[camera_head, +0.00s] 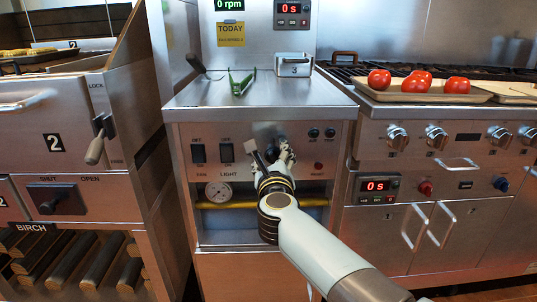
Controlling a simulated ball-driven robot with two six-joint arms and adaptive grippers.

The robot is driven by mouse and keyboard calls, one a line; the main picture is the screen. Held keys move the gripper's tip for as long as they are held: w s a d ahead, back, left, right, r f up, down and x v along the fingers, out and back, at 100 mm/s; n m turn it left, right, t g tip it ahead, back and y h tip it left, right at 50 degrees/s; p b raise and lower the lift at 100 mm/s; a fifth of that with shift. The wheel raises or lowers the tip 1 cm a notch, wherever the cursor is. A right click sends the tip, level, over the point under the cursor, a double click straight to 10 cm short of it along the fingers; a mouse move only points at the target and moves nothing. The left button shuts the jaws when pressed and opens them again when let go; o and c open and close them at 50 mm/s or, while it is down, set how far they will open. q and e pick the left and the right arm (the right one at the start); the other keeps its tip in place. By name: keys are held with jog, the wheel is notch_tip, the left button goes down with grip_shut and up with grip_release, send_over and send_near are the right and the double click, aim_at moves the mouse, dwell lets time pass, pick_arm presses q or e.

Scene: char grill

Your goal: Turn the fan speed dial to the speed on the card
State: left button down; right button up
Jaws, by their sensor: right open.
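My right gripper (270,157) reaches in from the lower right to the front panel of the middle steel cabinet. It is open, with its fingers at a dark dial (271,153) on that panel. The gripper hides most of the dial, so I cannot see its pointer or whether the fingers touch it. A yellow card (231,34) headed TODAY hangs on the back wall; its smaller line is too small to read. A green display (229,5) above it reads 0 rpm. My left gripper is not in view.
Two black switches, the left one (198,153) and one labelled LIGHT (226,152), sit left of the dial. A round gauge (219,192) and a yellow bar (312,201) are below. Green tongs (242,82) and a metal box (294,65) rest on the counter (200,95).

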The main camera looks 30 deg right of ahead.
jog(key=shift+c, duration=1.5)
jog(key=c, duration=0.8)
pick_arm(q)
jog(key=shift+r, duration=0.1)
